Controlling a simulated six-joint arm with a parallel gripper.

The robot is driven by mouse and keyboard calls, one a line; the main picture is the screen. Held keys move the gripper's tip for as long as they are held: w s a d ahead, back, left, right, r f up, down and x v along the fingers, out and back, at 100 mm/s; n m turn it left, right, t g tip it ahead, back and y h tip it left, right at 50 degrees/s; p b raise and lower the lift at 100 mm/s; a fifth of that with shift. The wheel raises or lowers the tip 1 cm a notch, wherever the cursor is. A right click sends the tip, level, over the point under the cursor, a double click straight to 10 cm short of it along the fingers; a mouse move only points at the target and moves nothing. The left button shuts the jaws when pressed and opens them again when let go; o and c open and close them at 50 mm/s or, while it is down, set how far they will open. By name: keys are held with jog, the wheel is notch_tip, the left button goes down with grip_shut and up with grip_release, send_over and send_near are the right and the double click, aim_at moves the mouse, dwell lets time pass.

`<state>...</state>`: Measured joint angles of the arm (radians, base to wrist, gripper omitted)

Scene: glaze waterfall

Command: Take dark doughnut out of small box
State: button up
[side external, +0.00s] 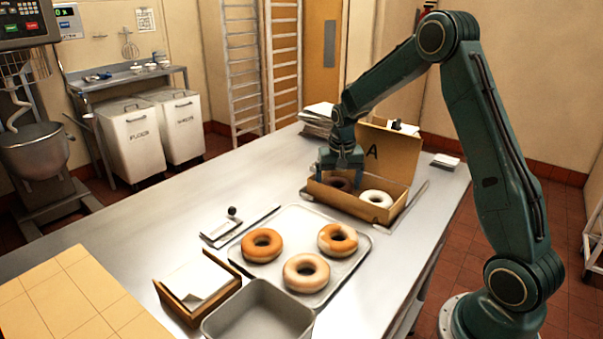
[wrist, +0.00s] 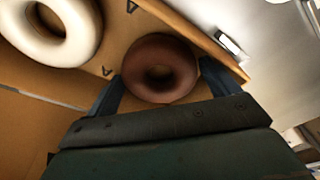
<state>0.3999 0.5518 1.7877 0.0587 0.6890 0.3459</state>
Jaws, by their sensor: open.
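The dark doughnut (wrist: 160,68) lies in the small open cardboard box (side external: 343,203), in the left half. It also shows in the side view (side external: 338,184), partly hidden by my gripper. A white-glazed doughnut (side external: 377,198) lies beside it in the right half and fills the upper left of the wrist view (wrist: 52,28). My gripper (side external: 340,168) is over the left part of the box. In the wrist view its two fingers (wrist: 160,82) are apart, one on each side of the dark doughnut. I cannot tell whether they touch it.
The box lid (side external: 392,152), marked A, stands raised behind. A tray (side external: 287,217) in front holds three doughnuts. An empty grey pan (side external: 258,312) and a wooden holder with papers (side external: 195,288) stand nearer. A paper stack (side external: 318,118) is behind.

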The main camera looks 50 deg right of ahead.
jog(key=shift+f, duration=0.1)
dwell(0.4)
jog(key=c, duration=0.6)
jog(key=shift+c, duration=0.2)
jog(key=shift+r, duration=0.2)
notch_tip(320, 180, up, 20)
jog(key=shift+f, duration=0.15)
dwell(0.5)
